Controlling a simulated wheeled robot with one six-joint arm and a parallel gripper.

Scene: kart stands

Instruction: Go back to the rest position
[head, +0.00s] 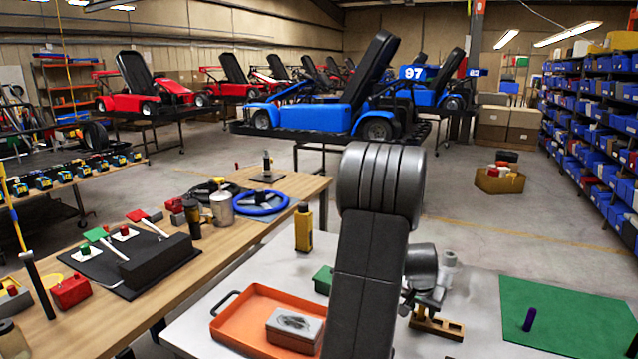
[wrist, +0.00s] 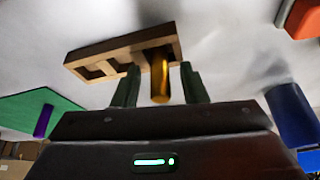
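My gripper (wrist: 160,92) is low over the white table in the wrist view, with its two dark green fingers apart. A brass-coloured peg (wrist: 160,75) stands between the fingers, with a visible gap on each side. The peg is at one end of a wooden block (wrist: 85,68) with square openings. In the head view the wooden block (head: 450,328) lies on the white table just below my wrist. My arm hides part of the table there, and the fingertips are hard to make out.
A green mat (head: 575,300) with an upright purple peg (head: 529,319) lies to the right. An orange tray (head: 228,325) holding a grey-topped box (head: 295,328) is left of my arm. A yellow and black bottle (head: 303,230) stands behind. A blue cylinder (wrist: 292,115) is right of my gripper.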

